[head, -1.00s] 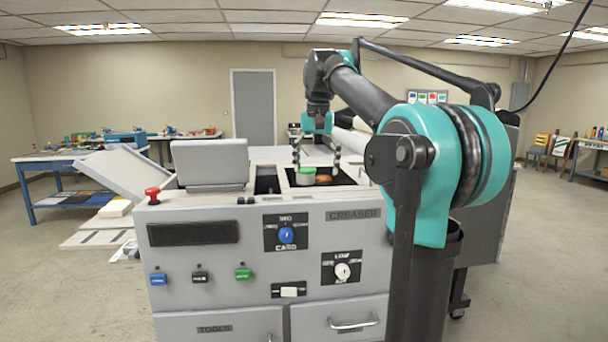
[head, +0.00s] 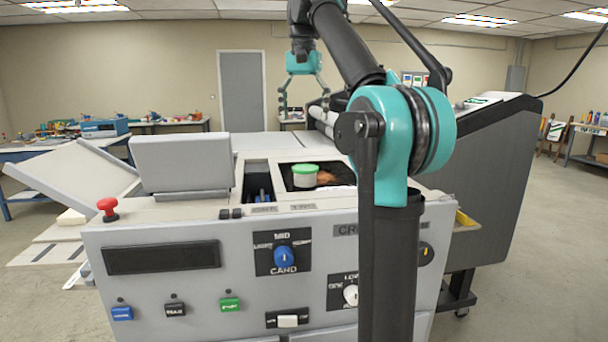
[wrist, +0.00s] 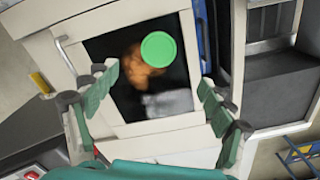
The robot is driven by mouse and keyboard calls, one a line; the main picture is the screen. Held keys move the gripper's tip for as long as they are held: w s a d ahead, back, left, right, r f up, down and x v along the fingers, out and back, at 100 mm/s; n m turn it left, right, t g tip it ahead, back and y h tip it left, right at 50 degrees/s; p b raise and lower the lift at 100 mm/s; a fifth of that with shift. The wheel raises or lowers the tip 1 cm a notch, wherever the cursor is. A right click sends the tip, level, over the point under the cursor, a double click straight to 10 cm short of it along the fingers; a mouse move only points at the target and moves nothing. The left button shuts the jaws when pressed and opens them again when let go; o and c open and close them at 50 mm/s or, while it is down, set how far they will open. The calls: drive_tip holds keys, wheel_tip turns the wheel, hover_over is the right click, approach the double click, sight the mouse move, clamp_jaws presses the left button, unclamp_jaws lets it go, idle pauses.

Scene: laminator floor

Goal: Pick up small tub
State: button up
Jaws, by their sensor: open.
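The small tub (head: 304,176), white with a green lid, stands upright in the dark right-hand recess on top of the grey machine. In the wrist view its round green lid (wrist: 159,49) shows from above, and its sides are hidden. My gripper (head: 304,107) is open and empty, with its fingers pointing down. In the head view it appears above the tub and apart from it. In the wrist view the open fingers (wrist: 158,82) spread to either side, with the lid beyond the fingertips and between their lines.
A brown-orange lump (head: 329,178) lies beside the tub in the recess. A narrow compartment (head: 257,184) with blue items is to the left. A raised grey box (head: 181,163) and a red button (head: 108,206) stand farther left. The recess has a pale rim.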

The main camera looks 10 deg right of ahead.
approach(305, 167)
drive_tip(key=f, duration=0.5)
drive_tip(key=shift+s+a+f, duration=0.1)
drive_tip(key=shift+s+a, duration=0.1)
drive_tip(key=shift+s, duration=0.1)
drive_tip(key=f, duration=0.4)
drive_tip(key=shift+w+d+f, duration=0.2)
drive_tip(key=shift+w+d, duration=0.05)
drive_tip(key=shift+w, duration=0.15)
drive_tip(key=shift+f, duration=0.55)
drive_tip(key=c, duration=1.1)
drive_tip(key=shift+r, duration=0.15)
drive_tip(key=shift+c, duration=0.2)
